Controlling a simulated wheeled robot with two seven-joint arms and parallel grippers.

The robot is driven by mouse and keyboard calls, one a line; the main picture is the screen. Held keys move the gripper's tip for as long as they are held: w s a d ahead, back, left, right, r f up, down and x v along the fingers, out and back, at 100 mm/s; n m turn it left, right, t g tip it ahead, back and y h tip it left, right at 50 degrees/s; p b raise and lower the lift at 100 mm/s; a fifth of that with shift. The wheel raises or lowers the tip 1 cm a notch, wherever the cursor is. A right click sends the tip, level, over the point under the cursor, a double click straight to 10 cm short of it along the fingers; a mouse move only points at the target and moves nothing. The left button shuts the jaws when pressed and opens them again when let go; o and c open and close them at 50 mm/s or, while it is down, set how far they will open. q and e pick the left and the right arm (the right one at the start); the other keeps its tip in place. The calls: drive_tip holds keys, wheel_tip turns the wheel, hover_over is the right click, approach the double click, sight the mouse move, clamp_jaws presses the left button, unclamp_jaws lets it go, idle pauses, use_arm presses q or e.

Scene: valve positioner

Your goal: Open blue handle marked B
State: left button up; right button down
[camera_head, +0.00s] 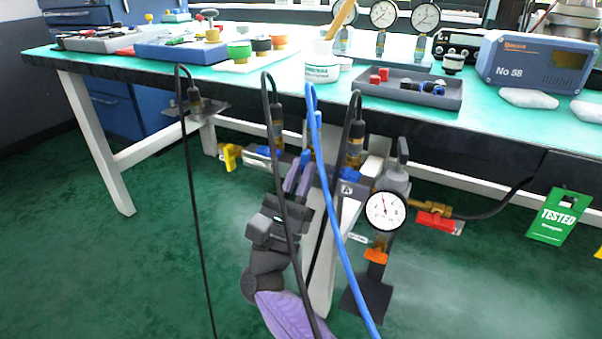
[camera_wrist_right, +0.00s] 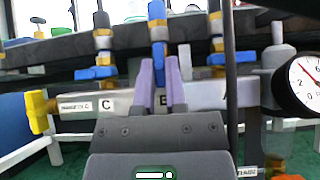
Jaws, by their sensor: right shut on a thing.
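The manifold (camera_wrist_right: 205,93) is a pale bar under the bench edge, with labels C, B and A from left to right in the right wrist view. My right gripper (camera_wrist_right: 160,62) has its purple fingers at the middle valve, above the label B (camera_wrist_right: 162,100). A bit of blue shows at the fingertips in the head view (camera_head: 306,157). The blue handles at C (camera_wrist_right: 95,73) and A (camera_wrist_right: 212,73) lie crosswise. My left gripper is not in view.
A pressure gauge (camera_head: 385,211) stands right of the manifold. A blue hose (camera_head: 334,225) and black hoses hang close around my right arm. A yellow handle (camera_head: 230,156) is at the manifold's left end. The green-topped bench (camera_head: 130,54) is above.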

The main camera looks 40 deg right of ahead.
drive_tip(key=c, duration=1)
unclamp_jaws()
drive_tip(key=shift+o, duration=0.2)
drive_tip(key=v, duration=1)
